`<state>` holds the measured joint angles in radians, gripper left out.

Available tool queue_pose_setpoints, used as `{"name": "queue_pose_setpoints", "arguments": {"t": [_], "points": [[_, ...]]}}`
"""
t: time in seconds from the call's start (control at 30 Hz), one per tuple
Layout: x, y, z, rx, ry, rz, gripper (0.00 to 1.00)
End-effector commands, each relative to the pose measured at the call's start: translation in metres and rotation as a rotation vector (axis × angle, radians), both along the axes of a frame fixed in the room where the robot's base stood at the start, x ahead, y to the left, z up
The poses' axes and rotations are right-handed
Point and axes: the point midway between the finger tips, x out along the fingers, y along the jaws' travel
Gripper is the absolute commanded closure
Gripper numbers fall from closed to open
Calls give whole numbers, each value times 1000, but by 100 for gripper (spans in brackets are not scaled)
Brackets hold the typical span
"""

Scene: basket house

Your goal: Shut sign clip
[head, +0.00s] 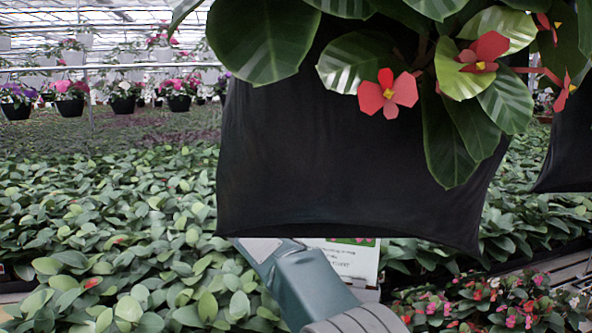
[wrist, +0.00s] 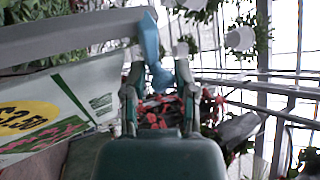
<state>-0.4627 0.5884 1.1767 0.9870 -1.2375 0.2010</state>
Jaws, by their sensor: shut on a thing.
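In the wrist view my gripper (wrist: 159,60) is shut on a blue clip (wrist: 152,40), which lies between its two fingertips. The clip's upper end reaches the end of a grey bar (wrist: 75,35). A sign card (wrist: 75,108) with a yellow price spot and red flowers hangs under the bar, left of my gripper. The sign card also shows in the head view (head: 350,262), partly behind my arm and below a black basket. That basket hides my gripper and the clip in the head view. I cannot tell whether the clip's jaws are fully closed.
The large black basket (head: 330,165) with red flowers hangs close in front in the head view. Another dark basket (head: 568,150) hangs at the right. Dense green plants (head: 110,230) fill the benches below. Small hanging pots (head: 120,105) line a rail at the back left.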

Motion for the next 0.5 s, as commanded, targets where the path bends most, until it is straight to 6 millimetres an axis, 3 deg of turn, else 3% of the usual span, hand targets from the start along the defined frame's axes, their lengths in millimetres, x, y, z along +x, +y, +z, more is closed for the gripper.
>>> {"name": "queue_pose_setpoints", "arguments": {"t": [0.5], "points": [[0,0,-5,66,-12,-7,100]]}}
